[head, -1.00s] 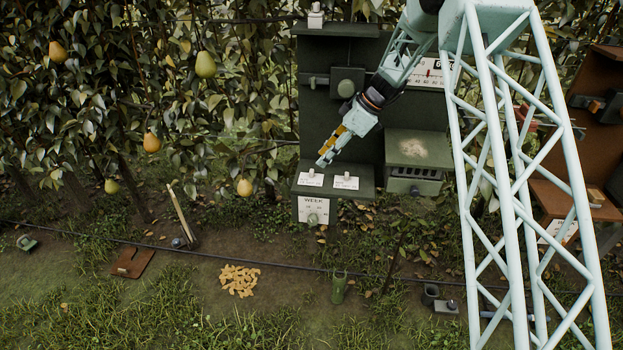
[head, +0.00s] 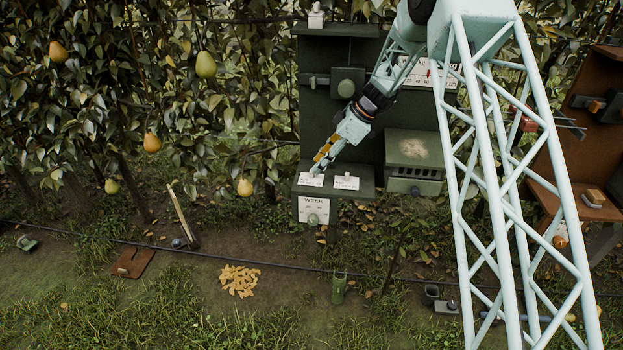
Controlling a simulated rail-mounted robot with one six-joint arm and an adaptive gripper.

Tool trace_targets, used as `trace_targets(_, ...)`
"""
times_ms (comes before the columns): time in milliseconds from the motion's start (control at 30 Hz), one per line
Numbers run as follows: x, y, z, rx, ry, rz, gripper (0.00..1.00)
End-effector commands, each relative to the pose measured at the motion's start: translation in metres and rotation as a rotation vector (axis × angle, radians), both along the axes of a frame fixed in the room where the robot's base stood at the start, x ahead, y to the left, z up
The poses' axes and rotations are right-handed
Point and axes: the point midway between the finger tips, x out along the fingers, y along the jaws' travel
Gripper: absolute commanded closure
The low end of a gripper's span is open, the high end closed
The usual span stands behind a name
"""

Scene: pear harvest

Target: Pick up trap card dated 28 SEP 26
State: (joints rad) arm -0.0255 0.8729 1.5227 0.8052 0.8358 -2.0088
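Two white cards lie on the small green shelf (head: 328,191) at the front of the dark green stand. The left card (head: 306,181) is partly behind my gripper's tip. The right card (head: 346,183) lies clear of it, with a small pale knob on it. The print on both is too small to read, so I cannot tell which is dated 28 SEP 26. My gripper (head: 316,171) points down and left, its tip at the left card's knob. Whether it touches the knob, and whether its fingers are open or shut, I cannot tell.
A white WEEK sheet (head: 313,210) hangs on the shelf's front. A green box (head: 418,150) with a slotted front stands to the right. A dark green back panel (head: 325,110) rises behind. A brown stand (head: 560,160) is at far right. Pears hang at left.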

Motion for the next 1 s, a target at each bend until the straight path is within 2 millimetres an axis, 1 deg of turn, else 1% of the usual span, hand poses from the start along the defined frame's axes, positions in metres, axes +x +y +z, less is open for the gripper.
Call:
trace_targets(33,-0.001,0.003,-0.006,0.000,0.002,0.001,0.69)
trace_targets(200,0.000,0.013,-0.021,-0.001,0.000,0.001,0.69)
trace_targets(400,0.001,0.020,-0.032,0.000,0.001,0.001,0.69)
trace_targets(1000,0.001,0.021,-0.033,0.000,0.000,0.000,0.69)
